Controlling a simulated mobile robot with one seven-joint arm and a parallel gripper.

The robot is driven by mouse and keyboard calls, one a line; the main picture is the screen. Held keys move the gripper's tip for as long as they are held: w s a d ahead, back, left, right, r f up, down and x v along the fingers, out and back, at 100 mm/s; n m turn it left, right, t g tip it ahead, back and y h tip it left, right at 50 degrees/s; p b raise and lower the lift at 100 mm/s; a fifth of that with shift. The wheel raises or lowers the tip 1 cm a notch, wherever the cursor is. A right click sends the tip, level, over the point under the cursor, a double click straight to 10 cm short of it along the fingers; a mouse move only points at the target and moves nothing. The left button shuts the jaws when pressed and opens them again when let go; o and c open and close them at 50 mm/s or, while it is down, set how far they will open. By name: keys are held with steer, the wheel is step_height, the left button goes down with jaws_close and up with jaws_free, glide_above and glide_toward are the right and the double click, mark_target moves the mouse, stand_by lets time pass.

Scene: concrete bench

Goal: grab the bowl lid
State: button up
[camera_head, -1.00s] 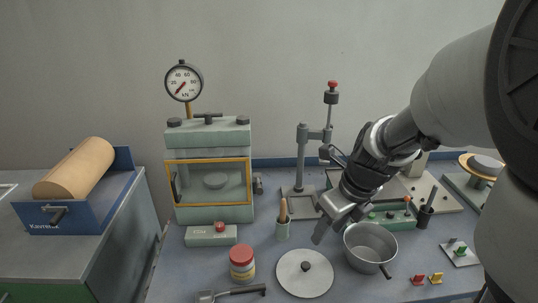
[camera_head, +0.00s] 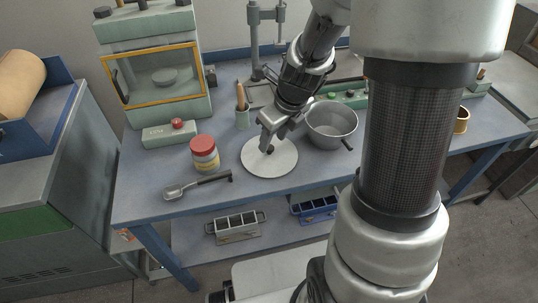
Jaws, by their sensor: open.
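The bowl lid (camera_head: 258,164) is a flat, pale grey disc with a small dark knob (camera_head: 269,149) in its middle, lying on the blue-grey bench. My gripper (camera_head: 266,146) is open and points down over the lid, its fingertips at or very near the knob. I cannot tell whether the fingers touch the knob, which is partly hidden by them. The metal bowl (camera_head: 331,128), with a dark handle, stands just right of the lid, uncovered.
A red-capped jar (camera_head: 204,154) and a scoop (camera_head: 195,186) lie left of the lid. A cup with wooden handles (camera_head: 242,112) stands behind it. A press with a yellow-framed window (camera_head: 160,77) is at the back left. The bench's front edge (camera_head: 230,203) is close to the lid.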

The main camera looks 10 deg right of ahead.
mark_target(270, 147)
steer(key=x, duration=0.3)
steer(key=shift+a+f+b, duration=0.1)
steer(key=shift+b, duration=0.25)
steer(key=shift+s, duration=0.1)
jaws_close()
